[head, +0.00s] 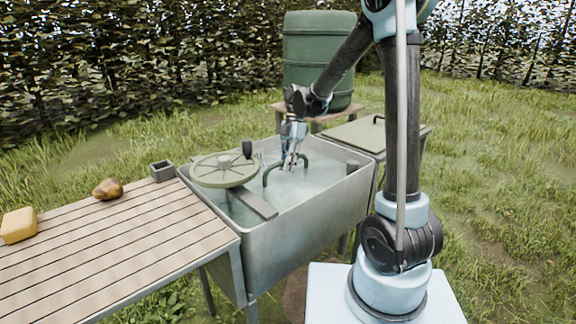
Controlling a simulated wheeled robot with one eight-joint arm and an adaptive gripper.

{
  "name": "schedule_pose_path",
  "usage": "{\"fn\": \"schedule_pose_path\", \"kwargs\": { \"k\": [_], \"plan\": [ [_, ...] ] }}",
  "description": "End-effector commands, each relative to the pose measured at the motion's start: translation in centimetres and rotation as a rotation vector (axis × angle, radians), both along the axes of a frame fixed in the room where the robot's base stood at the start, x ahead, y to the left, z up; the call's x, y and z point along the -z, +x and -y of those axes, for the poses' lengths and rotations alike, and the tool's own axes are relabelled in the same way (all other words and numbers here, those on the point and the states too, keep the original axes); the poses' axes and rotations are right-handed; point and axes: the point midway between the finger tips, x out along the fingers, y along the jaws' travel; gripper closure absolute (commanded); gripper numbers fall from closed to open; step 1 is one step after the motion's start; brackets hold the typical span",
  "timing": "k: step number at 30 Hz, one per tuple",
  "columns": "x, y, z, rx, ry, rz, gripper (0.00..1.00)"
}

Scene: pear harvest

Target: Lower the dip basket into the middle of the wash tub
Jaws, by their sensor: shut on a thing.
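The wash tub (262,238) is a grey metal basin on legs with pale, cloudy water in it. My gripper (291,164) points down over the tub and is shut on a dark green arched handle (267,174), which I take to be the dip basket's. The handle stands up near the middle of the tub's water. The basket's body cannot be made out below the handle, and the fingers cover part of the handle.
A round green disc (222,172) with a knob sits over the tub's left side, near a grey strip (252,203). A slatted table (120,245) at left holds a yellow block (18,225), a brown pear-like fruit (107,189) and a small dark box (162,171). A green barrel (318,60) stands behind.

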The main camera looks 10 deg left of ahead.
Motion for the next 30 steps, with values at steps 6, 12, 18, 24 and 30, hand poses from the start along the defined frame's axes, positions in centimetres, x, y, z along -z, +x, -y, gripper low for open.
{"fn": "schedule_pose_path", "kwargs": {
  "k": [6,12,18,24,30],
  "plan": [
    [0.0,0.0,0.0,0.000,0.000,0.000,0.62],
    [0.0,0.0,0.0,0.000,0.000,0.000,0.62],
    [-0.6,0.3,0.1,0.000,0.000,0.000,0.62],
    [-3.1,1.4,0.4,0.001,0.000,0.000,0.62],
    [-6.5,3.0,0.8,0.001,0.000,-0.001,0.62]
  ]
}}
